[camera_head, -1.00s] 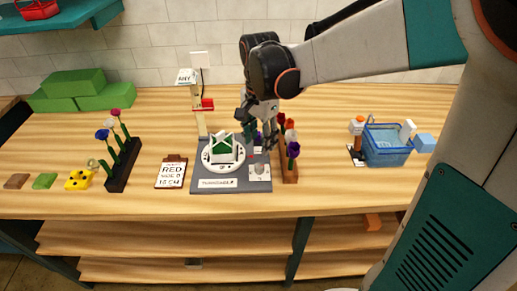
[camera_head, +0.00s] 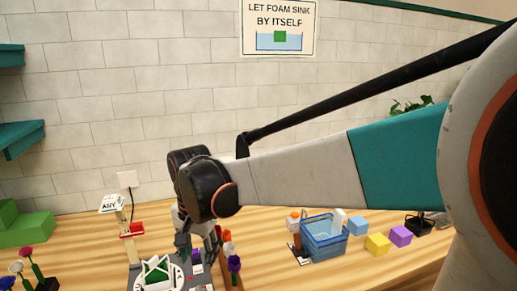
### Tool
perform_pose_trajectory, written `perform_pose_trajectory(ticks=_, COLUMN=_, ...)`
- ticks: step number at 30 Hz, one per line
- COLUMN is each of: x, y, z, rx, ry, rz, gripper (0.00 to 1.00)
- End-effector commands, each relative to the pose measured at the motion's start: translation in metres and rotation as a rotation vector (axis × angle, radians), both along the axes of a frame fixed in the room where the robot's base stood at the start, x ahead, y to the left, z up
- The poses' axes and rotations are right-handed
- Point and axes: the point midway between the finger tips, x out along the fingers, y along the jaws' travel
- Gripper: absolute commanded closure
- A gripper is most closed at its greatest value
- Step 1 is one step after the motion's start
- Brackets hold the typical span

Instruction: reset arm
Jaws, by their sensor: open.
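My arm reaches in from the right. My gripper (camera_head: 200,250) points down over the wooden table (camera_head: 275,270), open. It is just behind the turntable (camera_head: 160,272), which carries a green and white block-shaped piece, and left of a rack of flowers (camera_head: 232,262) with orange, white and purple heads. I cannot tell whether the fingers touch anything. The turntable's front is cut off by the lower edge.
A blue basket (camera_head: 324,238) with water stands right of the flower rack. Green foam blocks (camera_head: 25,228) lie at the left. A sign (camera_head: 279,28) hangs on the tiled wall. A stand labelled ANY (camera_head: 112,204) is left of my gripper.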

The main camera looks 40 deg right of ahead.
Motion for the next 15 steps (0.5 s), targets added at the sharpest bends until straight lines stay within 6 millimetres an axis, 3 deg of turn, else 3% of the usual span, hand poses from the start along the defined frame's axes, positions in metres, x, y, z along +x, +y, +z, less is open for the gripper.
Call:
perform_pose_trajectory(ticks=1, x=-0.015, y=0.000, z=0.005, rx=-0.007, ry=-0.033, rz=0.055, gripper=0.54)
perform_pose_trajectory(ticks=15, x=-0.094, y=0.000, z=0.022, rx=-0.170, ry=-0.338, rz=0.592, gripper=0.54)
